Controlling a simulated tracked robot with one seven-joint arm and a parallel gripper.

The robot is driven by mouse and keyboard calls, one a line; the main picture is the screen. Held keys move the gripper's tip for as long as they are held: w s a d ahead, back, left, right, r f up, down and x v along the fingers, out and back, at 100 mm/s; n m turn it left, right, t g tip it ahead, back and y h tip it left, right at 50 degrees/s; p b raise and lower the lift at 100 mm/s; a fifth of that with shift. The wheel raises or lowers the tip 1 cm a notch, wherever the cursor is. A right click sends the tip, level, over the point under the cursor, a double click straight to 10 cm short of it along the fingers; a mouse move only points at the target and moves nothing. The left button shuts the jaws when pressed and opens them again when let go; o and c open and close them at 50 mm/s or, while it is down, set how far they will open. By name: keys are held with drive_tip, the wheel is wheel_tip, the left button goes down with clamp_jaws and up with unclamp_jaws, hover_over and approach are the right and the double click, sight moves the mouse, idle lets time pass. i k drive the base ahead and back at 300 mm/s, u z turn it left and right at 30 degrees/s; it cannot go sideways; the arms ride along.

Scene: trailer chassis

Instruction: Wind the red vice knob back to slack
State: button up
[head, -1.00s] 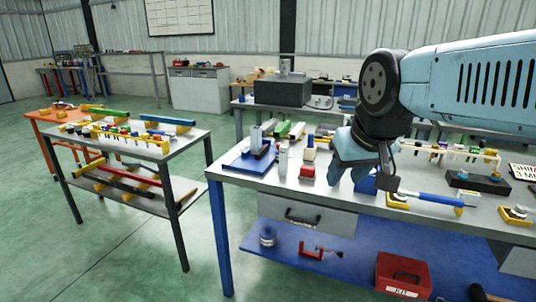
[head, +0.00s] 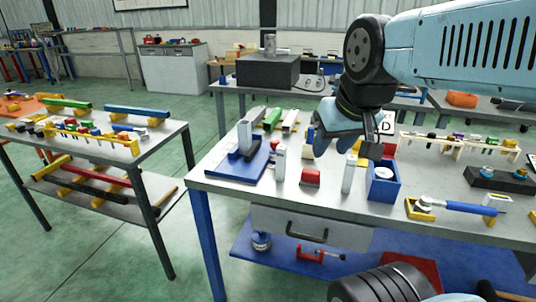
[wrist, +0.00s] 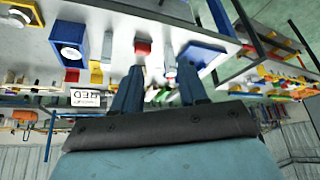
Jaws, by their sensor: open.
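A blue base plate with a grey upright block (head: 247,137), perhaps the vice, stands at the left end of the near bench. It also shows in the wrist view (wrist: 208,50). I cannot make out a red knob on it. My gripper (head: 346,150) is open and empty above the bench, to the right of the blue plate. In the wrist view its two fingers (wrist: 160,72) are spread with nothing between them.
Two pale upright posts (head: 280,163) (head: 348,174) flank the red block. A blue box with a white disc (head: 383,190) and a blue-handled tool (head: 460,207) lie farther right. A red clamp (head: 315,254) is on the lower shelf. A gap separates the left table (head: 95,157).

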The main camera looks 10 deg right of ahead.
sight(274, 142)
drive_tip(key=z, duration=0.05)
drive_tip(key=k, duration=1.2)
drive_tip(key=z, duration=0.3)
drive_tip(key=i, duration=1.65)
drive_tip(key=u, duration=0.55)
